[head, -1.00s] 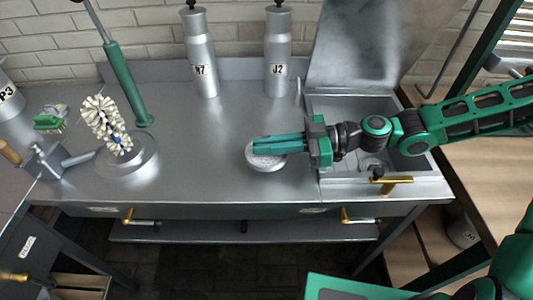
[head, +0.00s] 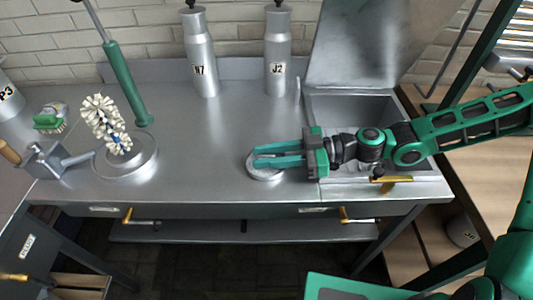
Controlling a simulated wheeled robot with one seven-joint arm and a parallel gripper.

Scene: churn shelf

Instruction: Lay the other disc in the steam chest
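A round pale metal disc (head: 264,174) lies flat on the steel counter, left of the steam chest. My gripper (head: 256,156) reaches over it from the right. Its two green fingers are apart, with part of the disc showing between and below them. I cannot tell whether the fingers touch the disc. The steam chest (head: 345,103) is the steel basin at the counter's right end, with its lid (head: 362,45) raised against the wall. My arm crosses over the chest and hides much of its inside, so I cannot see whether a disc lies there.
Two steel churns, N7 (head: 199,60) and J2 (head: 277,55), stand at the back. A round base (head: 140,168) with a white bristle brush (head: 105,120) and a green-handled rod (head: 127,85) are on the left. A brass handle (head: 392,180) sits at the chest's front. The middle counter is clear.

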